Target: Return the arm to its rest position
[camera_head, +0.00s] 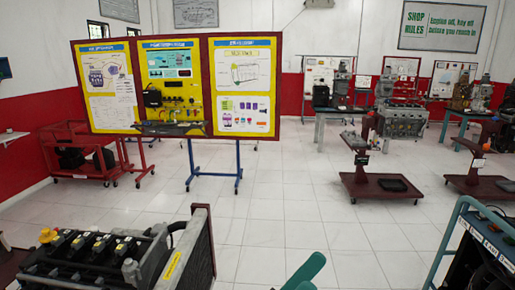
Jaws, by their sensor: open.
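My gripper does not show clearly anywhere in the head view. A flat teal piece (305,272) rises from the bottom edge, cut off by the frame, and I cannot tell what it belongs to. No arm link can be made out with certainty, so the arm's pose cannot be told.
An engine trainer with a radiator (200,252) stands close at lower left. A teal-framed trainer (450,245) is close at lower right. A display board (240,85) on blue legs stands ahead, with a red cart (70,165) at left. Engine stands (385,186) are at right. White tiled floor (290,220) lies open between.

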